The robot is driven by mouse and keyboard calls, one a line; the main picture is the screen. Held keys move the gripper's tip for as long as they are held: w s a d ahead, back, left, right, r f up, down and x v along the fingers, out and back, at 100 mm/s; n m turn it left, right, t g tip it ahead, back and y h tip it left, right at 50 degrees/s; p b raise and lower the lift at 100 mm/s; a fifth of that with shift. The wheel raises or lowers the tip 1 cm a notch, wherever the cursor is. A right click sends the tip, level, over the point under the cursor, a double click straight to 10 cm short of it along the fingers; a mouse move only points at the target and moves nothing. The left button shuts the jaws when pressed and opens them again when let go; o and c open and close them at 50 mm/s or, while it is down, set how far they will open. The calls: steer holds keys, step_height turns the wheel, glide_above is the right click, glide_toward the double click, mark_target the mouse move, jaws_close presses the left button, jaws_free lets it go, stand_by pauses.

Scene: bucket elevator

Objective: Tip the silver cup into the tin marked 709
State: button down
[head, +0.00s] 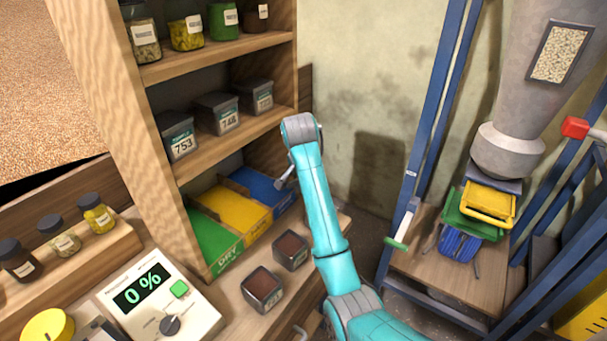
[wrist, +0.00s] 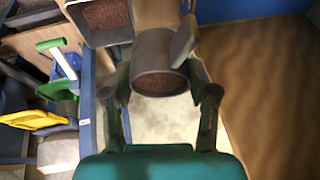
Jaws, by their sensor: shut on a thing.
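In the wrist view my gripper (wrist: 162,98) is shut on the silver cup (wrist: 150,50), with one finger on each side. Brown grains (wrist: 160,84) show inside the cup's mouth, which faces the camera. A square tin (wrist: 92,40) with brown grains is beside the cup at upper left. In the head view my gripper (head: 285,180) is mostly hidden behind my arm, in front of the shelf, and the cup cannot be made out. Two open tins of brown grains, a front one (head: 262,302) and a rear one (head: 289,264), stand on the counter. I cannot read 709 on either.
Lidded tins marked 753 (head: 180,145) and 748 (head: 227,122) stand on the middle shelf. Green, yellow and blue bins (head: 240,215) fill the lower shelf. A meter (head: 155,300) reads 0 %. A blue-framed elevator (head: 430,110) stands at right.

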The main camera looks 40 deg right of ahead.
steer(key=shift+s+d+f+t, duration=0.15)
steer(key=shift+s+f, duration=0.25)
steer(key=shift+f, duration=0.2)
steer(key=shift+s+d+f+t, duration=0.15)
steer(key=shift+s+f, duration=0.2)
steer(key=shift+f, duration=0.2)
steer(key=shift+s, duration=0.3)
